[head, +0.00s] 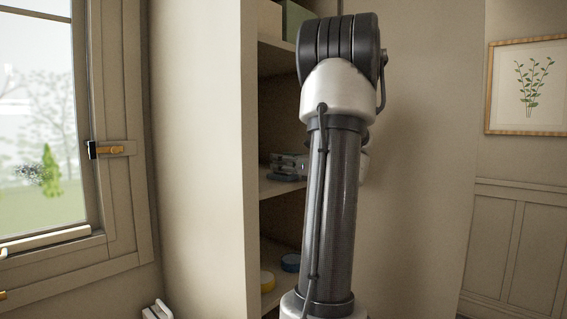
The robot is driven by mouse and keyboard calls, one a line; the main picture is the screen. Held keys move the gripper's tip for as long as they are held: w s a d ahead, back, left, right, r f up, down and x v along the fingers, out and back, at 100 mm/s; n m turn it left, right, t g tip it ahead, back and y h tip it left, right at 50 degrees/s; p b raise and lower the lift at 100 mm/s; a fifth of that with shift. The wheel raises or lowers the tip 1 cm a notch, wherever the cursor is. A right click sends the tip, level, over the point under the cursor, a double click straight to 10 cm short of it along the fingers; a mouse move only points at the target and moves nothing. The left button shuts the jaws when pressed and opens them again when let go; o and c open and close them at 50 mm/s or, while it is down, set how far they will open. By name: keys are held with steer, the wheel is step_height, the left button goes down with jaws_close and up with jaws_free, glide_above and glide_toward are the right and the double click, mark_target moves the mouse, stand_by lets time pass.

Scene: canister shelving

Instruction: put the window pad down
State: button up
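My gripper (289,161) shows small and partly hidden behind my own arm, inside the shelving at the middle shelf (280,187). A flat grey-blue thing (285,177), which may be the window pad, lies at or just under the fingers, close to the shelf board. I cannot tell whether the fingers are closed on it or whether it touches the board. The window (40,130) is at the left, with a dark speckled patch (30,172) on its pane.
A green box (296,20) stands on the top shelf. The tall side panel (200,160) borders the shelves on the left. A white object (157,311) shows at the bottom left.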

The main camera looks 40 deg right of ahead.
steer(key=shift+r, duration=0.15)
steer(key=shift+s+d, duration=0.1)
steer(key=shift+s, duration=0.25)
steer(key=s, duration=1.1)
steer(key=shift+s+d, duration=0.15)
steer(key=shift+d, duration=0.25)
